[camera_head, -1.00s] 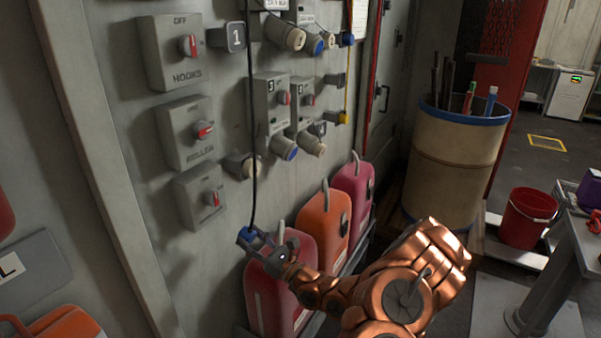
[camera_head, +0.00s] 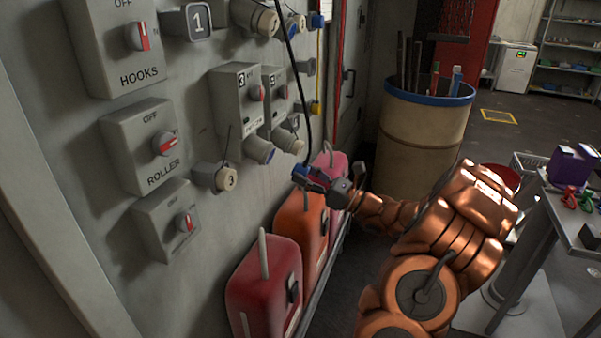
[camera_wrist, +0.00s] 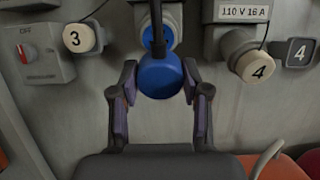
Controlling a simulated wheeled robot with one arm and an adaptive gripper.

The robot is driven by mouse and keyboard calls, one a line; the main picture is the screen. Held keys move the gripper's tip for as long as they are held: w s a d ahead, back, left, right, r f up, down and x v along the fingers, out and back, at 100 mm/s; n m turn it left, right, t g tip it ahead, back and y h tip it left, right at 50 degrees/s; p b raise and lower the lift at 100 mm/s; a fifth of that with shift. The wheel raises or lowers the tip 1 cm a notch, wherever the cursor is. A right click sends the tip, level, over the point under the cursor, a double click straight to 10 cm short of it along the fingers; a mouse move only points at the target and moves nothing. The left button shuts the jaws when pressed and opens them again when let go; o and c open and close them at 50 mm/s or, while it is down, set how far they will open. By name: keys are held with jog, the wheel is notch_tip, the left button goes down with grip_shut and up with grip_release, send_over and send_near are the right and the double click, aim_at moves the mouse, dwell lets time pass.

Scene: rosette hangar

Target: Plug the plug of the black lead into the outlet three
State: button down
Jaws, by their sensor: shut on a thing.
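My gripper (camera_head: 306,178) is shut on the blue plug (camera_head: 300,171) of the black lead (camera_head: 307,120), right of and a little below the outlet box marked 3 (camera_head: 236,98). The box's blue-ended socket (camera_head: 259,150) faces down and outward, apart from the plug. In the wrist view my gripper (camera_wrist: 160,98) has its pads either side of the blue plug (camera_wrist: 160,77), and the black lead (camera_wrist: 157,25) rises from it. A white and blue socket (camera_wrist: 172,45) shows partly behind the plug, which hides some of it.
A beige cap marked 3 (camera_head: 227,179) juts from the wall at left. A second outlet box (camera_head: 277,92) with a beige socket (camera_head: 288,140) is close on the right. Red (camera_head: 262,285) and orange (camera_head: 300,225) cans stand below. A barrel (camera_head: 425,135) stands at right.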

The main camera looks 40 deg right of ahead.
aim_at(271, 156)
jog(key=x, duration=0.6)
dwell(0.4)
jog(key=shift+a, duration=0.1)
jog(key=shift+r+p, duration=0.1)
jog(key=shift+p, duration=0.55)
dwell(0.7)
jog(key=shift+w+a+r, duration=0.15)
jog(key=shift+w+a, duration=0.05)
jog(key=shift+w, duration=0.1)
dwell(0.4)
jog(key=shift+c, duration=2.3)
grip_release()
